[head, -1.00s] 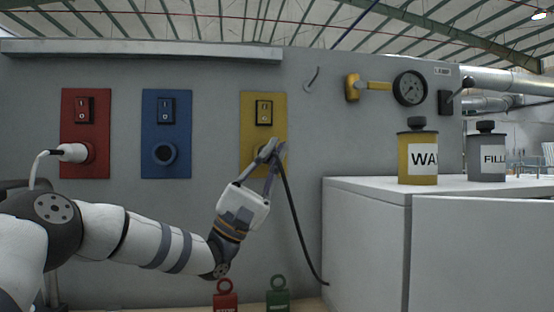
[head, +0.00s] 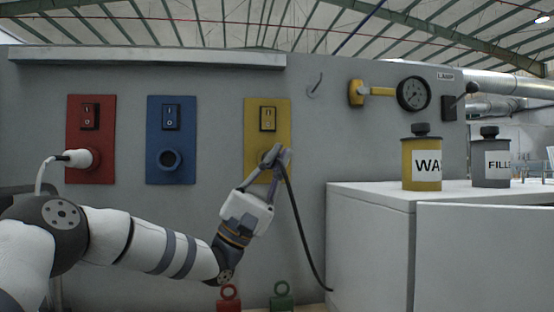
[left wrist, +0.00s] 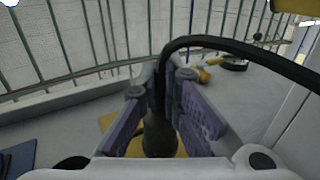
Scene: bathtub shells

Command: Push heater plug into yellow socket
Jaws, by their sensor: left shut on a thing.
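The yellow socket panel (head: 283,115) is on the grey wall, with a black rocker switch above its socket. My left gripper (head: 276,157) is in front of the lower part of this panel and covers most of the socket. It is shut on the dark heater plug (left wrist: 160,132), which sits between the purple finger pads in the left wrist view. A black cable (head: 301,225) runs from the plug down to the right. How far the plug is in the socket is hidden. My right gripper is not in view.
A blue panel (head: 171,133) with an empty round socket and a red panel (head: 91,118) with a white plug (head: 75,158) are to the left. A white cabinet (head: 365,235) stands at right, bearing a yellow canister (head: 421,160) and a grey one (head: 490,165).

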